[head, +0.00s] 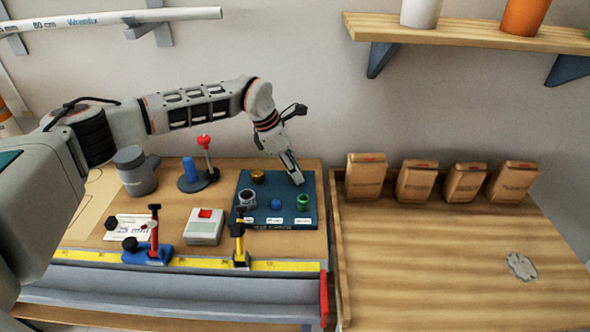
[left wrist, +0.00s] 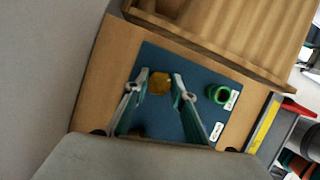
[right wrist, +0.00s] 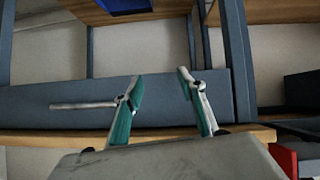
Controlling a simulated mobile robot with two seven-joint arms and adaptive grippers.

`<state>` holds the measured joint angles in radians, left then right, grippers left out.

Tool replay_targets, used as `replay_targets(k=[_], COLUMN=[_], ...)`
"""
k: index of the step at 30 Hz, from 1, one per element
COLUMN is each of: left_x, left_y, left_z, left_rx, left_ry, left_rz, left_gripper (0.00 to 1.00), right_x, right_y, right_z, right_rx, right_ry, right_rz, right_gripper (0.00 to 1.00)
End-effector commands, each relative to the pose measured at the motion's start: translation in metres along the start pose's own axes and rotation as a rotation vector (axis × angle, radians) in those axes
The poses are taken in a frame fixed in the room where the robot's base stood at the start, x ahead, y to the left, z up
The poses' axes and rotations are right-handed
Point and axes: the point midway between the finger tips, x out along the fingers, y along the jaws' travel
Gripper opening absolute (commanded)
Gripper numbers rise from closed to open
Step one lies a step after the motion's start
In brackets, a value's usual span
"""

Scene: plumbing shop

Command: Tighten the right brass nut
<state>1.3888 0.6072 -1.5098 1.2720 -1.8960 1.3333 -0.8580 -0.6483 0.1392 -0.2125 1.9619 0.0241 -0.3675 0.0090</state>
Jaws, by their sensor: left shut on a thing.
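My left gripper (head: 297,181) points down at the back right of the dark blue board (head: 243,188). In the left wrist view the gripper (left wrist: 161,76) has its fingers on either side of the right brass nut (left wrist: 160,84) and is shut on it. In the head view that nut is hidden by the gripper. The left brass nut (head: 257,176) stands on the board to the left of the gripper. My right gripper (right wrist: 160,78) is not in the head view; in its wrist view its fingers are apart with nothing between them.
A green ring (head: 303,201), a blue piece (head: 275,204) and a grey ring (head: 247,198) sit on the board's front part. A red-topped box (head: 204,229) and clamps stand left and in front. A wooden tray (head: 440,240) with paper bags lies right.

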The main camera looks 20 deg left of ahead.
Motion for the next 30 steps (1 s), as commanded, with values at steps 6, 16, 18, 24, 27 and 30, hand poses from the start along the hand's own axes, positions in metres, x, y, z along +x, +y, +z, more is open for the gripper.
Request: replay_targets(k=[6,16,18,24,27,30], left_x=[0.001,0.003,0.003,0.003,0.003,0.002], left_y=[0.002,0.002,0.002,0.002,0.002,0.002], left_z=[0.0,-0.001,0.0,0.0,-0.001,0.0], left_rx=[0.187,0.452,0.497,0.598,0.631,0.653], left_ry=[0.002,0.002,0.003,0.003,0.003,0.003], left_rz=[-0.079,-0.187,-0.206,-0.248,-0.261,-0.27], left_gripper=[0.03,0.03,0.03,0.03,0.03,0.03], right_x=[0.002,0.011,0.013,0.018,0.019,0.02], right_y=[-0.001,-0.004,-0.005,-0.007,-0.008,-0.009], right_z=[0.004,0.022,0.026,0.038,0.043,0.045], right_rx=[0.0,0.002,0.003,0.004,0.004,0.005], right_ry=[0.0,-0.008,-0.011,-0.019,-0.023,-0.025], right_rz=[0.0,-0.002,-0.003,-0.005,-0.006,-0.007], right_gripper=[0.4,0.4,0.4,0.4,0.4,0.4])
